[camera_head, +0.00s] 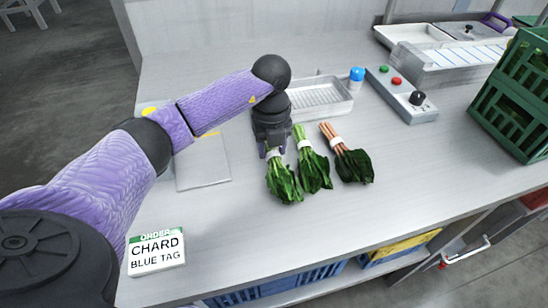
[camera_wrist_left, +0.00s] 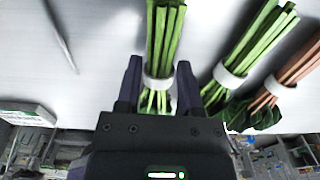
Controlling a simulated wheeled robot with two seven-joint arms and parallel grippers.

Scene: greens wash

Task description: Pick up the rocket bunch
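Three leafy bunches lie side by side on the grey counter. The leftmost green bunch (camera_head: 284,182) and the middle green bunch (camera_head: 313,168) have green stems and white bands; no label shows which is rocket. The right bunch (camera_head: 353,163) has reddish stems and darker leaves. My left gripper (camera_head: 275,152) is over the stem end of the leftmost bunch. In the left wrist view its open fingers (camera_wrist_left: 159,85) stand either side of that bunch's banded stems (camera_wrist_left: 160,45), with gaps visible. The middle bunch (camera_wrist_left: 245,50) is just outside the right finger. My right gripper is not in view.
An order card (camera_head: 157,251) reading "CHARD BLUE TAG" lies at the front left. Green crates (camera_head: 518,95) stand at right. The front right counter is clear.

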